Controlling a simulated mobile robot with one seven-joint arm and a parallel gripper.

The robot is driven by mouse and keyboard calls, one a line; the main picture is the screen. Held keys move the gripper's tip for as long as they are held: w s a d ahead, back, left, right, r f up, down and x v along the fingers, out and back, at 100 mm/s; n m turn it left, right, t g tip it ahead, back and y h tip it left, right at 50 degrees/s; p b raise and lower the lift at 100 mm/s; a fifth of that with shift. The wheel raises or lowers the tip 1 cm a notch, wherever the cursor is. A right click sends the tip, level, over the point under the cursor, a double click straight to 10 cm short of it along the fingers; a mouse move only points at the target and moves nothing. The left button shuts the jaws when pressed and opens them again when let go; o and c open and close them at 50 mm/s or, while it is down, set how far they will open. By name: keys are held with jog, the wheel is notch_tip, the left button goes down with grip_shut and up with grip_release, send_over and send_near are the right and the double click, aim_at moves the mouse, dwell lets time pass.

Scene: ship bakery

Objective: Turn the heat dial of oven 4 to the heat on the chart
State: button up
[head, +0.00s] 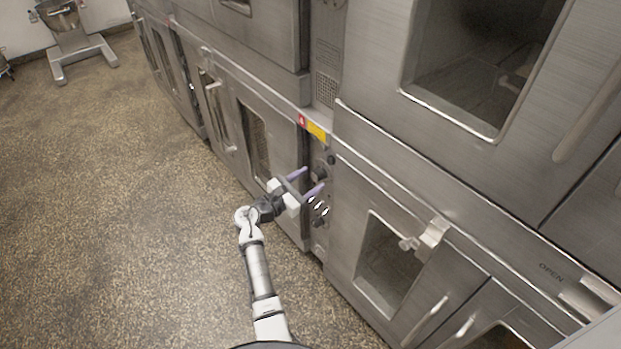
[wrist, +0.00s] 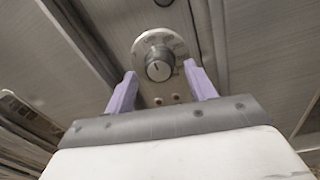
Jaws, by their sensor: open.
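The heat dial (wrist: 159,66) is a dark round knob with a pale pointer line, on a pale round scale plate (wrist: 146,43). The pointer line points roughly up in the wrist view; the scale marks are too blurred to read. In the head view the dial (head: 319,172) is on a narrow steel panel below a red tag (head: 301,119) and a yellow label (head: 316,131). The tag's number is too small to be sure of. My gripper (head: 312,180) is open, its purple fingers on either side of the dial, apart from it in the wrist view. I cannot make out a heat chart.
Another dark knob (head: 318,222) is lower on the panel, and a small black one (head: 331,160) is above right of the dial. Steel oven doors with windows and handles flank the panel. A latch handle (head: 428,237) sticks out at right. The floor (head: 130,200) at left is clear.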

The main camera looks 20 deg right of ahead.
jog(key=shift+w+d, duration=0.25)
jog(key=shift+d, duration=0.25)
jog(key=c, duration=1)
jog(key=shift+o, duration=0.2)
jog(key=shift+f, duration=0.1)
